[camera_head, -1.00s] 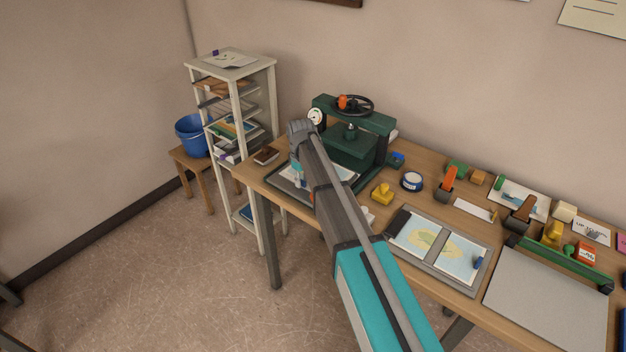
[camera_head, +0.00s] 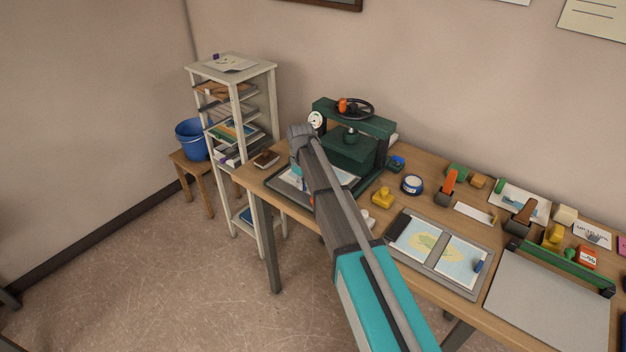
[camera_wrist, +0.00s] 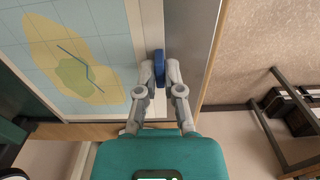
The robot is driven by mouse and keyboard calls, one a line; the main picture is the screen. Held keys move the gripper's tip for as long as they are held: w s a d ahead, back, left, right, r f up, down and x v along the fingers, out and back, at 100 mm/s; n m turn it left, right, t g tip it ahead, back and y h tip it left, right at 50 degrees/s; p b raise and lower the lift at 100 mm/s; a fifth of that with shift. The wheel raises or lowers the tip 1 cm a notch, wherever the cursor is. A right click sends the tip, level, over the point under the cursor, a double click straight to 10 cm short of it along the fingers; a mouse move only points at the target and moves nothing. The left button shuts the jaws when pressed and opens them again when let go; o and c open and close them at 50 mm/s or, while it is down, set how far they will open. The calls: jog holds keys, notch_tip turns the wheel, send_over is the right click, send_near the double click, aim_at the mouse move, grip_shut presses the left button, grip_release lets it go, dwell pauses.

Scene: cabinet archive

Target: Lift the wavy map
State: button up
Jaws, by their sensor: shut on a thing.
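In the wrist view, a pale blue gridded map (camera_wrist: 95,45) with a yellow island and green patch lies in a grey-edged tray (camera_wrist: 187,40). It looks flat there; I cannot make out any waves. A blue tab (camera_wrist: 159,66) stands at the map's right edge. My gripper (camera_wrist: 160,77) is shut on this tab. In the head view, my arm reaches over the dark tray (camera_head: 283,198) by the green press (camera_head: 350,150). My wrist mostly hides the gripper there, and the arm covers part of the tray.
A second tray with a map (camera_head: 425,240) and blue tab lies right of my arm. A yellow block (camera_head: 381,197), a round tin (camera_head: 411,185) and stamps stand behind it. A white shelf rack (camera_head: 240,110) and blue bucket (camera_head: 192,138) are at the left.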

grip_shut()
jog(key=shift+r, duration=0.1)
jog(key=shift+r+p, duration=2.45)
jog(key=shift+p, duration=0.1)
